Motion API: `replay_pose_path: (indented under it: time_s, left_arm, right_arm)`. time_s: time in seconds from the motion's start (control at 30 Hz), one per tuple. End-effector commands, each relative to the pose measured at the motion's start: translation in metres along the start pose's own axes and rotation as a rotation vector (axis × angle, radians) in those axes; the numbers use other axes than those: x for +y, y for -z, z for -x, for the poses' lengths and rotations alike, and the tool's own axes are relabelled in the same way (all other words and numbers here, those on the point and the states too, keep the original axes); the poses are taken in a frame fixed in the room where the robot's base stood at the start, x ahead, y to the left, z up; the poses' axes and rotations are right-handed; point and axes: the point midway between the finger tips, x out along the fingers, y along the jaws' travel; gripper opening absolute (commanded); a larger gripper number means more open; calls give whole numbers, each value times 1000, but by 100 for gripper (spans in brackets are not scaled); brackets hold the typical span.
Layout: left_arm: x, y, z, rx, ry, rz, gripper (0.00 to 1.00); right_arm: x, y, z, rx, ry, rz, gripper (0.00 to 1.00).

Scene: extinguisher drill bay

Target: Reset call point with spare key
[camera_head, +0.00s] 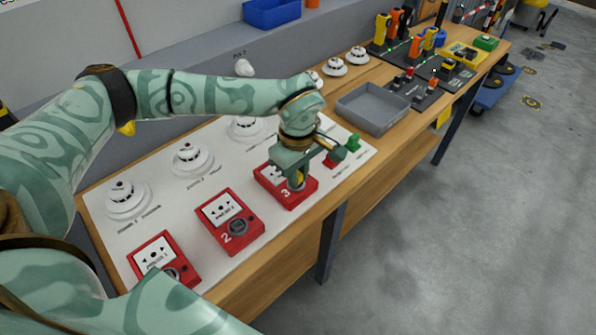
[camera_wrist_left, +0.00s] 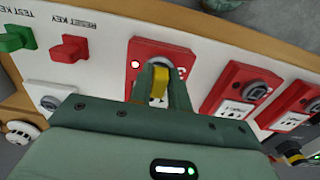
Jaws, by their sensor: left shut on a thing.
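Call point 3 (camera_head: 303,194) is a red box on the white panel, the third in a row with call point 2 (camera_head: 230,220) and call point 1 (camera_head: 164,258). My left gripper (camera_head: 296,181) points down over call point 3, at its round grey lock, and partly covers it. In the left wrist view the fingers are shut on a yellow piece, seemingly the spare key (camera_wrist_left: 160,82), in front of the lock (camera_wrist_left: 160,50). Whether its tip is inside the lock is hidden. The red reset key (camera_wrist_left: 70,48) and green test key (camera_wrist_left: 15,39) stand beside call point 3. My right gripper is not in view.
White round detectors (camera_head: 192,158) line the panel's back. A grey tray (camera_head: 371,108) stands empty to the right. Further along the bench are radios (camera_head: 381,27) and a dark switch board (camera_head: 414,91). The floor in front of the bench is clear.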

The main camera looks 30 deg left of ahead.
Motion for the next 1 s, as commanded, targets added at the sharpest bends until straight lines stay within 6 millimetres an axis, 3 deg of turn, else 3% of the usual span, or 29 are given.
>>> replay_pose_path:
  time_s: [1.0]
  left_arm:
    - [-1, 0, 2, 1, -1, -242, 0]
  right_arm:
    - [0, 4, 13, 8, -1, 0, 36]
